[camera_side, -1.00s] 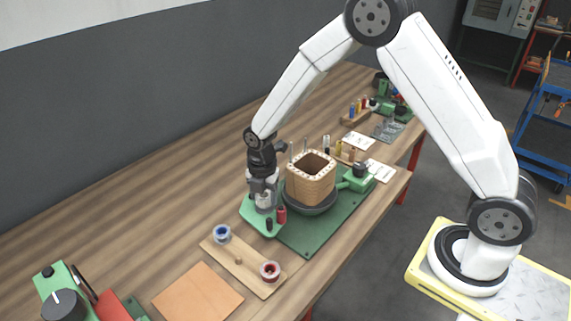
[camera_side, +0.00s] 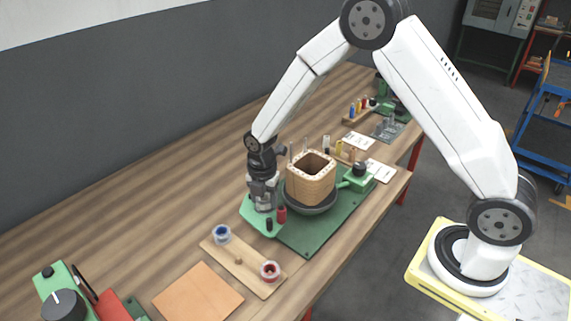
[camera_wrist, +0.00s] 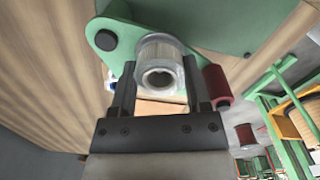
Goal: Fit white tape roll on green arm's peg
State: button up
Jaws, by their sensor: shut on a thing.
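The white tape roll (camera_wrist: 160,62) is between the two fingers of my gripper (camera_wrist: 158,85) in the wrist view, with its hole facing the camera. My gripper (camera_side: 263,205) is shut on it, low over the end of the green arm (camera_side: 252,214) in the side view. The green arm (camera_wrist: 122,38) also shows behind the roll in the wrist view. In the side view the gripper hides most of the roll. I cannot see the peg, so I cannot tell whether the roll is around it.
A red spool (camera_side: 282,215) and a black knob (camera_side: 269,225) stand close beside my gripper. The square wooden coil (camera_side: 311,180) is just right of it. A wooden board (camera_side: 240,262) with a blue-cored roll (camera_side: 222,234) and a red-cored roll (camera_side: 270,271) lies in front.

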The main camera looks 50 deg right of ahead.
jog(key=shift+f, duration=0.15)
jog(key=o, duration=1.3)
jog(key=shift+r, duration=0.2)
jog(key=shift+r, duration=2.3)
